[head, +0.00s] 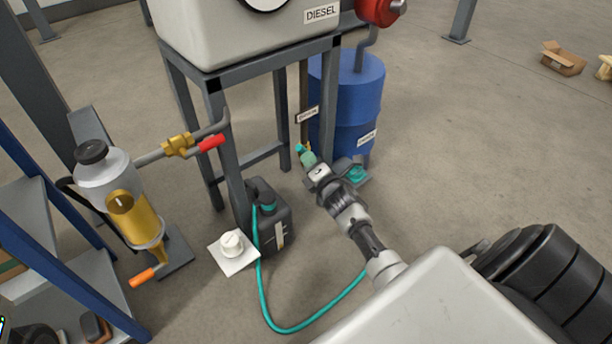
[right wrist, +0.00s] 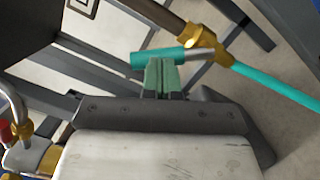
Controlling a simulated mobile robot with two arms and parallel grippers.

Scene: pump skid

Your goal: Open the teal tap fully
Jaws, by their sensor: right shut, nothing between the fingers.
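The teal tap handle (right wrist: 158,58) is a short teal bar on a brass valve (right wrist: 207,43) in the right wrist view. The bar points left from the valve, at a slant to the brown pipe (right wrist: 155,12). A teal hose (right wrist: 270,88) leaves the valve's other side. My right gripper (right wrist: 163,66) has its greenish fingers together, with nothing between them. Their tips are at the bar's near side; I cannot tell if they touch. In the head view my right gripper (head: 307,158) is by the teal handle (head: 299,148), which it partly hides. My left gripper is not in view.
A blue drum (head: 360,95) stands behind the tap. The grey stand (head: 228,130) carries the diesel tank (head: 240,30). A dark can (head: 270,215) stands below, left of my arm. A red-handled valve (head: 210,142) and a yellow-filled filter (head: 135,200) are farther left. The right floor is mostly clear.

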